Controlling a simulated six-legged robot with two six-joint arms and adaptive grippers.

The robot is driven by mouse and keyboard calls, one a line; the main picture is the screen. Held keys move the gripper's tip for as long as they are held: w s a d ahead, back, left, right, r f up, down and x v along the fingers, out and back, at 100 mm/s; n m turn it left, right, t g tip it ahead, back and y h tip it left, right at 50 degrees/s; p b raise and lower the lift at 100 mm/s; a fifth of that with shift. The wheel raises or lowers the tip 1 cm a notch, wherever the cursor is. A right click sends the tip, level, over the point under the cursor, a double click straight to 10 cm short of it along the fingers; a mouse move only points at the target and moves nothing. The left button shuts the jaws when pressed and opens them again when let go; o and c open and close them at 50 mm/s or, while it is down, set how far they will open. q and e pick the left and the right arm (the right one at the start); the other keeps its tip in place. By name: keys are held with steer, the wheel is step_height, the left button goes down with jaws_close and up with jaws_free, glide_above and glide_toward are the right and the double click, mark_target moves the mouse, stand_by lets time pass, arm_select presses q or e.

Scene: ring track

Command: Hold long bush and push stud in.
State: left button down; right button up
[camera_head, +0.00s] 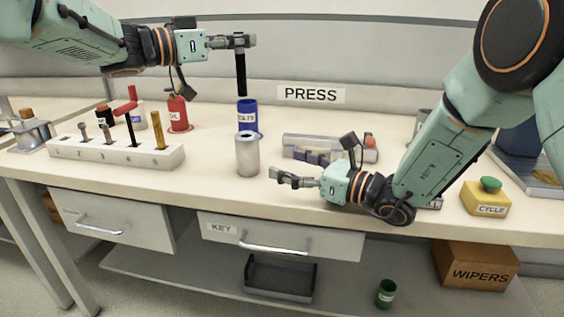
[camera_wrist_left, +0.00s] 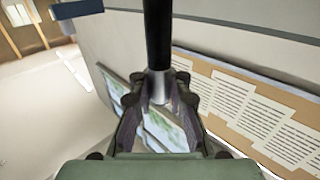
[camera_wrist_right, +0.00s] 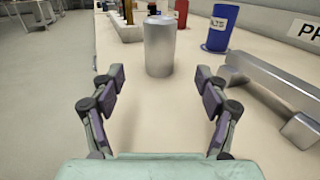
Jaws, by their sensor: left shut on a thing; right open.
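A grey metal cylinder (camera_head: 247,157), likely the long bush, stands upright on the bench; it also shows ahead in the right wrist view (camera_wrist_right: 160,48). My right gripper (camera_head: 280,178) is open and empty, low over the bench to the right of the cylinder and apart from it. My left gripper (camera_head: 236,41) is shut on a black rod (camera_head: 240,75) that hangs down above the blue cup. In the left wrist view the rod (camera_wrist_left: 157,35) has a silver end between the fingers. I cannot tell whether it is the stud.
A white rack (camera_head: 115,152) with several tools and a red bottle (camera_head: 178,113) stand left. The blue cup (camera_head: 247,115) stands behind the cylinder. A grey metal bar (camera_head: 310,142) lies behind my right gripper. A yellow box with green button (camera_head: 486,198) is at right.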

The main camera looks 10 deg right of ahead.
mark_target(257, 154)
steer(key=x, duration=1.1)
steer(key=shift+w+a, duration=0.25)
steer(key=shift+a, duration=0.05)
steer(key=c, duration=1.4)
steer(key=shift+c, duration=0.2)
